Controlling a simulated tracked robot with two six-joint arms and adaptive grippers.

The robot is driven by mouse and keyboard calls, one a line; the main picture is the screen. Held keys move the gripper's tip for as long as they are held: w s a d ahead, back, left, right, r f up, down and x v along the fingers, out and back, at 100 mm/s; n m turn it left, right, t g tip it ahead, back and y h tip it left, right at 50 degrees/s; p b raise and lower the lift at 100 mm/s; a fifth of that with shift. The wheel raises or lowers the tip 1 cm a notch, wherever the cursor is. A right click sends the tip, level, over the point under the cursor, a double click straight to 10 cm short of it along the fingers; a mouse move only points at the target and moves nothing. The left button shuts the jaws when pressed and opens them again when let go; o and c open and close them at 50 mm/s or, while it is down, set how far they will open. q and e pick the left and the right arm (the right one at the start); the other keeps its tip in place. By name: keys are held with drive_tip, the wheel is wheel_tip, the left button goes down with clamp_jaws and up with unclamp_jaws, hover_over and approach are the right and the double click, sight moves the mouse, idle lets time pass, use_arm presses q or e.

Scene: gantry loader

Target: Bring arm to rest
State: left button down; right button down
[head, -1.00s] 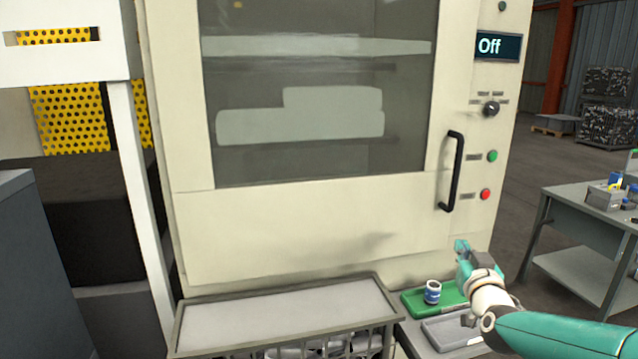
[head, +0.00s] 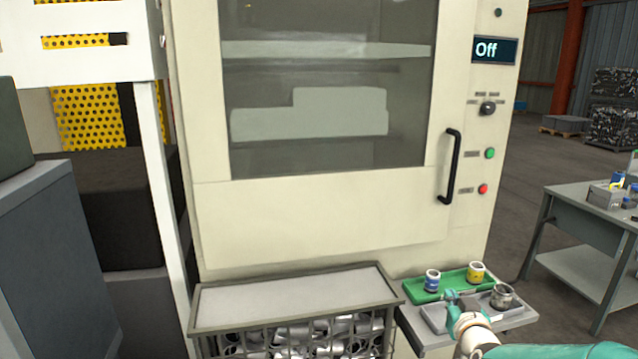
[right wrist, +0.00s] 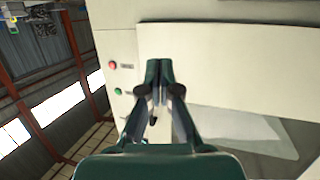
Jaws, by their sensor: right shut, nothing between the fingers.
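My right gripper (head: 453,299) is low at the right in the head view, in front of the grey tray (head: 433,317) on the side shelf. In the right wrist view its fingers (right wrist: 158,68) are together with nothing between them. Behind them is the cream machine (head: 320,225), with its red button (right wrist: 113,65) and green button (right wrist: 118,91). My left gripper is not in view.
A green tray (head: 449,281) holds a blue-and-white part (head: 432,279) and a yellow part (head: 477,271). A grey metal part (head: 502,296) stands at the grey tray's right. A wire basket (head: 300,335) of metal pieces stands left of the shelf. A workbench (head: 592,235) is at the right.

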drive_tip(key=s+a+f+g+y, duration=0.1)
drive_tip(key=s+a+f+g, duration=0.3)
drive_tip(key=f, duration=0.5)
drive_tip(key=s+a+f+n+g+y, duration=0.1)
drive_tip(key=s+a+f, duration=0.2)
drive_tip(key=s+f, duration=0.45)
drive_tip(key=s+a+f+g+y, duration=0.1)
drive_tip(key=s+a+f+g, duration=0.25)
drive_tip(key=f, duration=0.65)
drive_tip(key=s+a+f+g+y, duration=0.1)
drive_tip(key=s+a+f+g, duration=0.1)
drive_tip(key=s, duration=0.6)
drive_tip(key=s+a+f+m+g, duration=0.1)
drive_tip(key=s+a+f+g, duration=0.1)
drive_tip(key=s, duration=0.5)
drive_tip(key=s+a+f+g+y+p, duration=0.1)
drive_tip(key=s+a+f+g, duration=0.1)
drive_tip(key=s, duration=0.6)
drive_tip(key=shift+s+a+f+m+y, duration=0.3)
drive_tip(key=shift+a+f, duration=0.1)
drive_tip(key=shift+f, duration=0.3)
